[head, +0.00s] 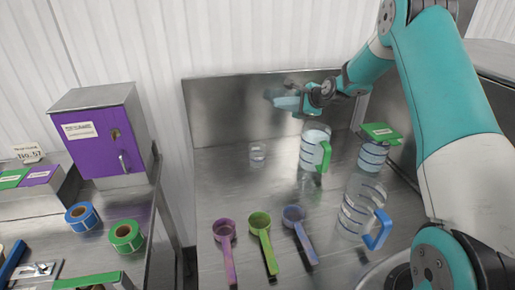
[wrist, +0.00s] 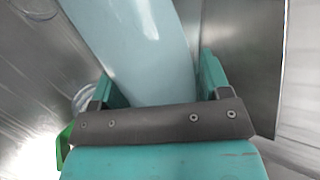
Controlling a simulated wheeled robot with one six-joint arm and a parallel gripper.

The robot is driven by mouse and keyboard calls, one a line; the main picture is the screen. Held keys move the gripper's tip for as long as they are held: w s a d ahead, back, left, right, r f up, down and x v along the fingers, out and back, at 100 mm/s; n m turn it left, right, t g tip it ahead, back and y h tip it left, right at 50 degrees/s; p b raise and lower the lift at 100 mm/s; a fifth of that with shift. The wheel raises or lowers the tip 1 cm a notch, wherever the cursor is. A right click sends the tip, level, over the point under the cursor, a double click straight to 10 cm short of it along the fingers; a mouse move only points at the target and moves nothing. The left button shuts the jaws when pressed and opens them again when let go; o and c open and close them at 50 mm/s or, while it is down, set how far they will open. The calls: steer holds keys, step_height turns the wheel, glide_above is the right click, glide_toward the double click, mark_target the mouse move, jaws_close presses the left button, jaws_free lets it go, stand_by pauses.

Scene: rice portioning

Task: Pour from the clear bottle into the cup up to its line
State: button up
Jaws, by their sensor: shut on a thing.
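My gripper (head: 304,97) is shut on a pale blue, see-through bottle (head: 284,98), held in the air toward the back of the steel table. The bottle lies nearly on its side, its far end pointing left. It fills the space between the teal fingers (wrist: 155,92) in the wrist view, where the bottle (wrist: 138,45) runs up out of frame.
A green-handled jug (head: 312,150) stands right of the cup, under my arm. A green-lidded container (head: 373,155) and a blue-handled jug (head: 358,205) stand further right. Purple (head: 225,232), green (head: 261,226) and blue (head: 294,217) scoops lie in front. The table left of the cup is clear.

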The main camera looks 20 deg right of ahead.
steer(key=shift+d+f+h, duration=0.1)
steer(key=shift+f+h, duration=0.1)
steer(key=shift+h, duration=0.1)
stand_by(0.7)
steer(key=shift+w+a+f+n+g+h+b, duration=0.1)
steer(key=shift+a+f+n+g+h+b, duration=0.3)
steer(key=shift+n+h+b, duration=0.2)
stand_by(1.3)
steer(key=shift+r+h, duration=0.1)
steer(key=shift+h, duration=0.2)
stand_by(1.9)
